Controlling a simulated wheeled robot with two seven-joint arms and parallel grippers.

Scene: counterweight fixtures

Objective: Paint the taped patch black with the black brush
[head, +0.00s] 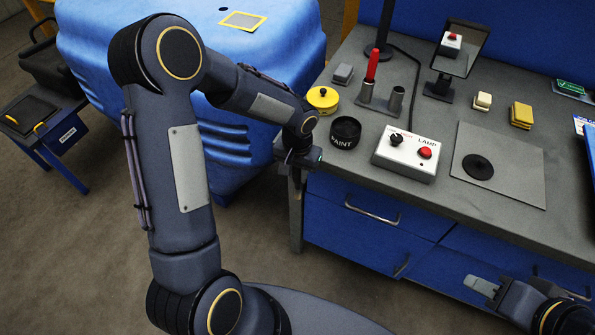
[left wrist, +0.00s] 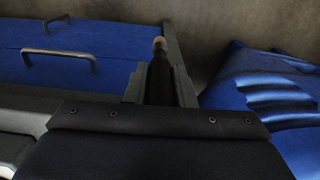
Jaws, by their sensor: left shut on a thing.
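The taped patch (head: 242,21) is a pale square framed in yellow tape on top of the blue body panel (head: 290,30). My left gripper (head: 303,165) is at the bench's left edge, in front of the paint pots. In the left wrist view it is shut on a dark, slim handle with a tan end, which looks like the black brush (left wrist: 160,58). Its bristles are not visible. A black pot marked PAINT (head: 345,132) stands open on the bench. My right gripper (head: 483,287) is low at the right, before the drawers; its jaw opening is unclear.
A red-handled brush (head: 371,65) stands in a two-tube holder, whose other tube (head: 396,98) looks empty. A yellow pot (head: 322,99), a lamp box (head: 405,153), a mirror (head: 461,48) and a grey plate (head: 510,155) with a black disc are on the bench. Floor is clear at lower left.

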